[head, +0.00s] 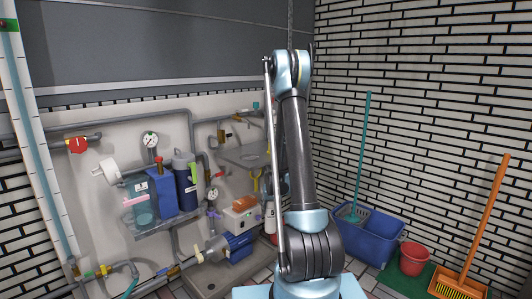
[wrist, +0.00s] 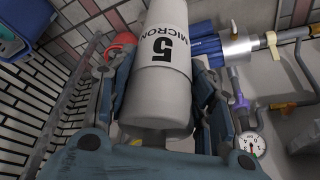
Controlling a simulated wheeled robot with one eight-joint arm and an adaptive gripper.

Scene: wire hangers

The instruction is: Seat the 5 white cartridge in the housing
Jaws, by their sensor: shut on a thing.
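The white cartridge (wrist: 165,75), marked "5 MICRON" in black, fills the middle of the wrist view. My gripper (wrist: 162,88) has a dark finger on each side of it and is shut on its body. The cartridge's rounded near end points back toward the wrist, and its far end runs out of the top of the picture. In the head view, a white piece (head: 270,215) shows beside my arm, which hides most of the gripper. A clear teal vessel (head: 143,205) and blue canisters stand on the left shelf; I cannot tell which is the housing.
A blue pump (head: 238,246) stands low by the pipework. A white box (head: 240,218) with orange items stands above it. Pipes and a pressure gauge (head: 150,140) cover the wall panel. At right are a blue mop bucket (head: 375,240), red bucket (head: 413,258) and broom (head: 480,235).

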